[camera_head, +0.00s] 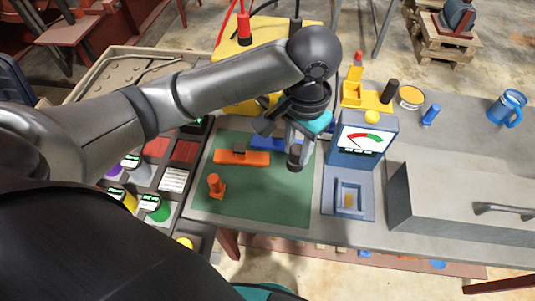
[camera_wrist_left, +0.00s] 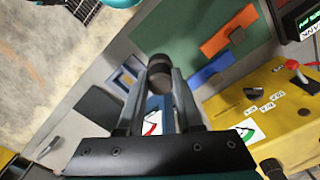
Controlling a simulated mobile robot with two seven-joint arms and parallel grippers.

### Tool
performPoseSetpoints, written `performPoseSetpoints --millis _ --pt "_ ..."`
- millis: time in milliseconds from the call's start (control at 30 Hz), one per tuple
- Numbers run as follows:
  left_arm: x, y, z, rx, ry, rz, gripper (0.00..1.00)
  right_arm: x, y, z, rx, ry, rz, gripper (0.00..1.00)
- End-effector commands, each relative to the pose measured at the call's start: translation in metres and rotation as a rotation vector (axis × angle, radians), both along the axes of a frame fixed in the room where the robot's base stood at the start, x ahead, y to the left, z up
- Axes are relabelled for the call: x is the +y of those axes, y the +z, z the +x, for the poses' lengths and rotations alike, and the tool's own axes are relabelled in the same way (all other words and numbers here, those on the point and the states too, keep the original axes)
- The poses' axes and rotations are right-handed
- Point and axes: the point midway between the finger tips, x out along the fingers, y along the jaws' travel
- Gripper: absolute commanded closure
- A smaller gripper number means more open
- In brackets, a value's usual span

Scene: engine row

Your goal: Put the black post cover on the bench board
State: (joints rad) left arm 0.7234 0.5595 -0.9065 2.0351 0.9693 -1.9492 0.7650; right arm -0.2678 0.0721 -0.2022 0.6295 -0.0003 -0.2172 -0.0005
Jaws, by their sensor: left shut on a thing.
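My left gripper (camera_head: 297,150) hangs over the right edge of a green board (camera_head: 265,200) on the bench, fingers pointing down. It is shut on a small black cylinder, the black post cover (camera_wrist_left: 159,75), seen end-on between the fingertips in the left wrist view. In the head view the cover (camera_head: 295,163) shows as a dark tip below the fingers, apart from the board as far as I can tell. The green board also shows in the left wrist view (camera_wrist_left: 190,32). My right gripper is not in view.
An orange bar (camera_head: 242,158), a blue bar (camera_head: 262,144) and an upright orange piece (camera_head: 215,187) are on the board. A blue gauge box (camera_head: 361,141) stands close right. A yellow stand (camera_head: 365,97) with red and black posts is behind it. The board's front right is clear.

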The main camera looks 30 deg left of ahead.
Motion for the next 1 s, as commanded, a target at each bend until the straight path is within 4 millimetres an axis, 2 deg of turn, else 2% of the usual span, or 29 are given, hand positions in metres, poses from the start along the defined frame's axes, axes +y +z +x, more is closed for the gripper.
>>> performPoseSetpoints --millis 167,300,400,633,867,1000 --pt "0.001 -0.019 -0.001 0.005 0.002 0.002 1.0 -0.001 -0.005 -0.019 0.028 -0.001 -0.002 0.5" --pt "0.001 -0.056 -0.002 0.007 0.002 0.002 1.0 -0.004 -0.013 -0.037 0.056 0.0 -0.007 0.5" --pt "0.001 -0.083 -0.002 0.004 0.002 0.003 1.0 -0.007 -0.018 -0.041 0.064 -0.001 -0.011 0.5" --pt "0.001 -0.138 -0.001 0.002 0.001 0.002 1.0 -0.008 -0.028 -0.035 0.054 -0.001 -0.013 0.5" --pt "0.0 -0.16 -0.001 0.001 0.0 0.0 1.0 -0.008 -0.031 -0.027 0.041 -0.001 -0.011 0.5" --pt "0.0 -0.181 -0.001 0.002 0.001 0.002 1.0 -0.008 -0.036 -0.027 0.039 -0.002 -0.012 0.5"
